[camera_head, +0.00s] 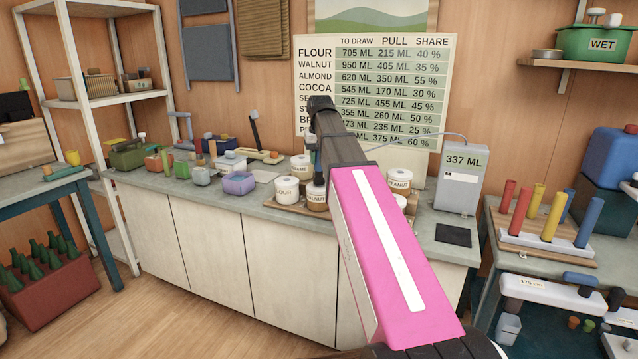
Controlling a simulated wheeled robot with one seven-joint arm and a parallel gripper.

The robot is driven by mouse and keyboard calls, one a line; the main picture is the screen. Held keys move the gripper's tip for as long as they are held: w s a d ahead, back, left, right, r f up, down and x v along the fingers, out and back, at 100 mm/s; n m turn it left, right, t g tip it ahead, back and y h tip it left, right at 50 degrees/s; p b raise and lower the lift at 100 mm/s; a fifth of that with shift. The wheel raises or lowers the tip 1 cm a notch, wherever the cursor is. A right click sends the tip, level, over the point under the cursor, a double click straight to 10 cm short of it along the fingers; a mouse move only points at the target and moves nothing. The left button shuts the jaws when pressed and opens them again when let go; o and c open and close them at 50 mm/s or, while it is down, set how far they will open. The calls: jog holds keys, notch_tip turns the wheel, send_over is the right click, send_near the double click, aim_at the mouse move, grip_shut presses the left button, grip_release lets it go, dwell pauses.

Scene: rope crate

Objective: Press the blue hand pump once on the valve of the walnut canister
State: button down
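The walnut canister (316,200), a white-lidded jar with a label that reads as walnut, stands on a wooden board on the counter, partly covered by my arm. My gripper (312,145) points down above it, small and mostly dark. A narrow dark bluish upright piece (317,168) shows between the gripper and the canister's lid; it may be the blue hand pump, but I cannot tell for sure. The valve is hidden. Whether the fingers are closed on the pump, and whether it touches the canister, is too small to tell.
A flour canister (286,192) stands left of the walnut one and a peanut canister (399,180) right. A grey box (460,178) reading 337 ML stands right, joined to a thin hose. A chart board (385,90) stands behind. Several tools and small containers fill the counter's left.

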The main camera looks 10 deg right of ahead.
jog(key=shift+f, duration=0.5)
dwell(1.1)
jog(key=shift+r, duration=3.5)
